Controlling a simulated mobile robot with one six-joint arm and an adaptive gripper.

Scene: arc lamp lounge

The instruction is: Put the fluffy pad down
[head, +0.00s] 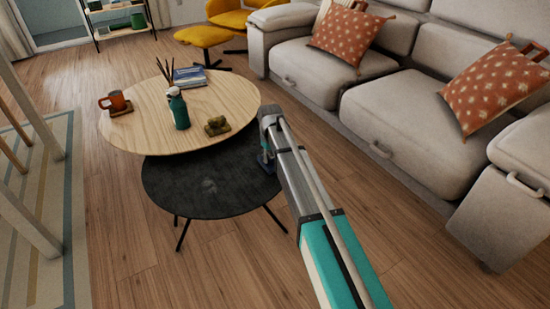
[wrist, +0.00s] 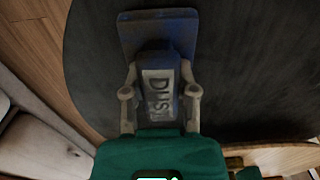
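The fluffy pad (wrist: 158,32) is a dark blue, flat-ended piece with a grip block bearing a pale label that reads "DUST". My gripper (wrist: 160,98) has a finger on each side of that block and is shut on it. In the head view my gripper (head: 265,150) is over the right edge of the round black table (head: 165,195), with a bit of the blue pad (head: 265,163) showing below. I cannot tell whether the pad touches the tabletop. My arm hides part of it in the head view.
A faint grey smudge (head: 209,186) marks the black top, otherwise bare. The higher wooden table (head: 145,110) overlaps it, holding an orange mug (head: 116,101), a teal bottle (head: 179,112), books (head: 189,77) and a small brownish object (head: 217,126). A grey sofa (head: 400,115) stands at right.

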